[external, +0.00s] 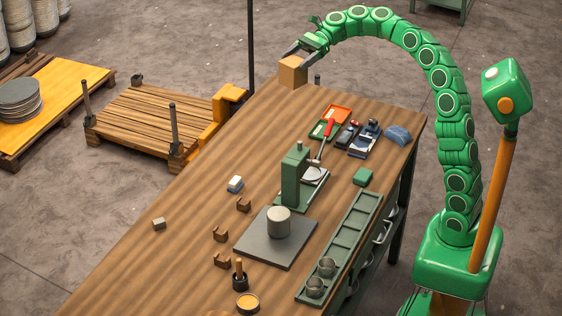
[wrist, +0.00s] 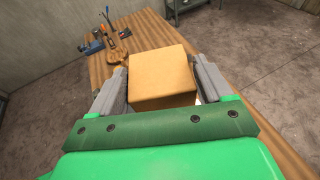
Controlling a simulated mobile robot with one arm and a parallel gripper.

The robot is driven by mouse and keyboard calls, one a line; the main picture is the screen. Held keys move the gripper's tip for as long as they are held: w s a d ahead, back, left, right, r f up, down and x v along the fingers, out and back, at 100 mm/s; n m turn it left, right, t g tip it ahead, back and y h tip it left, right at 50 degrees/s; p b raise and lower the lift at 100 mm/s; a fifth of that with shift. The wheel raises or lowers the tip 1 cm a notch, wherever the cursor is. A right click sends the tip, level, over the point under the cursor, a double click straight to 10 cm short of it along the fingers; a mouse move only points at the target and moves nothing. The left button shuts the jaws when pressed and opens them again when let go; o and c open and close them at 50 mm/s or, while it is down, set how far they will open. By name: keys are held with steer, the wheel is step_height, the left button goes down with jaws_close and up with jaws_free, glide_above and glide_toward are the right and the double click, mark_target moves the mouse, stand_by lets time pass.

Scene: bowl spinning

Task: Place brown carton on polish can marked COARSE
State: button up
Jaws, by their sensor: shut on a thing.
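The brown carton (external: 293,72) is at the far left end of the wooden table in the external view. My gripper (external: 303,53) is shut on it from above, with one finger on each side. In the wrist view the carton (wrist: 162,75) fills the space between the two grey fingers of my gripper (wrist: 163,88). I cannot tell whether the carton touches what is under it. A pale edge shows beside its lower right in the wrist view. A round tin with an amber top (external: 247,303) stands at the table's near end. No COARSE label is readable on anything.
A grey cylinder (external: 279,221) stands on a dark plate (external: 250,247) mid-table. A green press (external: 296,175), a green slotted tray (external: 345,240) and tools (external: 330,122) stand along the right side. The table's left side (external: 180,205) is mostly clear.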

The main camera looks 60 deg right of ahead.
steer(key=s+a+r, duration=0.2)
steer(key=s+a, duration=0.2)
steer(key=a, duration=0.3)
steer(key=s+a+r, duration=0.1)
steer(key=s+a, duration=0.3)
steer(key=a, duration=0.3)
steer(key=s+a+f+t, duration=0.1)
steer(key=s+a+f, duration=0.4)
steer(key=s+a, duration=0.65)
step_height(320, 180, down, 17)
steer(key=d, duration=0.2)
steer(key=shift+m, duration=0.4)
steer(key=shift+w+a+f, duration=1.05)
steer(key=shift+w+f, duration=0.9)
steer(key=shift+f, duration=0.25)
steer(key=shift+w+a+f, duration=1.05)
steer(key=shift+w+f, duration=0.95)
steer(key=shift+f, duration=0.2)
steer(key=shift+w+a+f, duration=1.05)
steer(key=shift+w+f, duration=0.9)
steer(key=shift+f, duration=0.25)
steer(key=shift+f, duration=0.15)
